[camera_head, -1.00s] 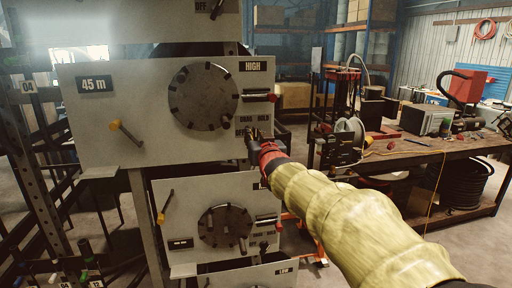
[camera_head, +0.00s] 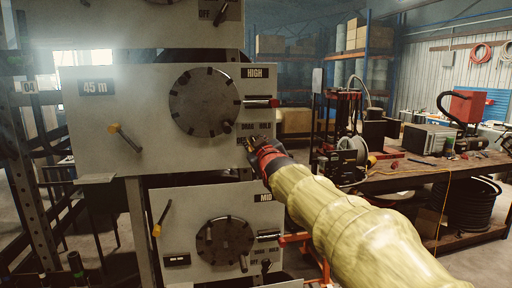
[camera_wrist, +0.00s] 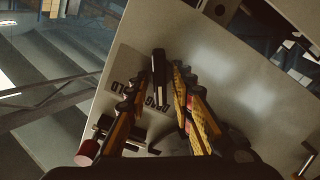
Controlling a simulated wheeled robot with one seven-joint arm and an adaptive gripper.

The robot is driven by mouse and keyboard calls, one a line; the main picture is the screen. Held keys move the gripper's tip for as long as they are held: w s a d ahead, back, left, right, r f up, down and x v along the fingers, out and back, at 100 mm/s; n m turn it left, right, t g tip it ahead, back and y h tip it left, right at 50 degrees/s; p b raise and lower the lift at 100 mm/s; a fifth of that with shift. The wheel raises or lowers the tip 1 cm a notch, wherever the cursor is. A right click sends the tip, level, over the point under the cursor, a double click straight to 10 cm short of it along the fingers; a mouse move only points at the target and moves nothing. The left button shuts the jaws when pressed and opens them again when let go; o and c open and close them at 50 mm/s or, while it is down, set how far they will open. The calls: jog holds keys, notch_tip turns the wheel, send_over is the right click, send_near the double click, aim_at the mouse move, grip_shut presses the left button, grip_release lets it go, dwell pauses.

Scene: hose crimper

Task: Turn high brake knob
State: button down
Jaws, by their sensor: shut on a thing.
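The high brake knob (camera_wrist: 158,72) is a narrow black bar on the pale HIGH panel (camera_head: 100,150), beside the DRAG and HOLD lettering. In the head view it is hidden at my gripper (camera_head: 249,145), which is at the panel's lower right, just below that lettering. In the wrist view my gripper (camera_wrist: 157,95) has its yellow and black fingers on either side of the knob, shut on it. The knob's exact angle against the lettering is hard to read.
A yellow-tipped lever (camera_head: 126,138) sticks out at left. The MID panel (camera_head: 185,205) is below. A cluttered workbench (camera_head: 400,175) stands to the right.

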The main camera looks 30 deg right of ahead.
dwell(0.3)
jog(key=c, duration=1.8)
grip_release()
jog(key=shift+c, duration=0.2)
jog(key=shift+s, duration=0.1)
jog(key=v, duration=1.1)
jog(key=shift+s+a, duration=0.2)
jog(key=shift+s, duration=0.15)
